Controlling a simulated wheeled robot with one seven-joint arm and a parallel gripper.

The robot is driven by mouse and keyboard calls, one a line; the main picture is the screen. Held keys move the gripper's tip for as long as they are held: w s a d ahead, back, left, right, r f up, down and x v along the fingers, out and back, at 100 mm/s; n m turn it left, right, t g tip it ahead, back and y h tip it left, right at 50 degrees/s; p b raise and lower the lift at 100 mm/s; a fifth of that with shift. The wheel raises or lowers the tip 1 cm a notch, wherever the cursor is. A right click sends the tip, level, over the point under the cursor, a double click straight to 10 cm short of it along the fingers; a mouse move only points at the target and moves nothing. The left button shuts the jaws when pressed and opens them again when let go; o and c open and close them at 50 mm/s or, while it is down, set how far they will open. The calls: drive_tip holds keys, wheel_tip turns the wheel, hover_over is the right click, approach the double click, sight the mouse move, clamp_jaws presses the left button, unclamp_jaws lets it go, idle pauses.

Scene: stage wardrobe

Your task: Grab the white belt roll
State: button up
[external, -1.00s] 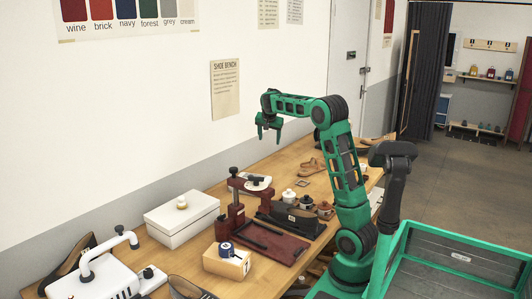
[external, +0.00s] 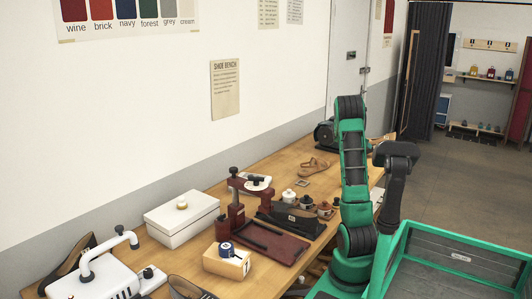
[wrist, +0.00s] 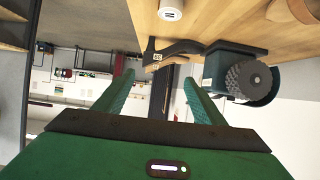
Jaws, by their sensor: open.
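A white cylinder with a dark-centred end (wrist: 171,10), which looks like the white belt roll, stands on the wooden bench (wrist: 205,18) in the wrist view. The top edge of the picture cuts it off. I cannot make it out in the external view, where my arm covers part of the bench. My gripper (wrist: 158,77) shows in the wrist view with its two green fingers wide apart and nothing between them. It is apart from the roll.
In the wrist view, a grinder with a dark bristled wheel (wrist: 247,80) and a dark tagged tool (wrist: 170,50) are near the roll. In the external view, a sandal (external: 315,166), red tray (external: 280,250) and white box (external: 181,220) occupy the bench.

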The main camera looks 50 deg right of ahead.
approach(373, 167)
drive_tip(key=x, duration=0.5)
drive_tip(key=shift+s+d, duration=0.1)
drive_tip(key=shift+s, duration=0.2)
drive_tip(key=shift+w+x, duration=0.1)
drive_tip(key=shift+x, duration=1.2)
drive_tip(key=shift+w+x, duration=0.15)
drive_tip(key=shift+x, duration=1.15)
drive_tip(key=shift+c, duration=0.4)
drive_tip(key=c, duration=1.1)
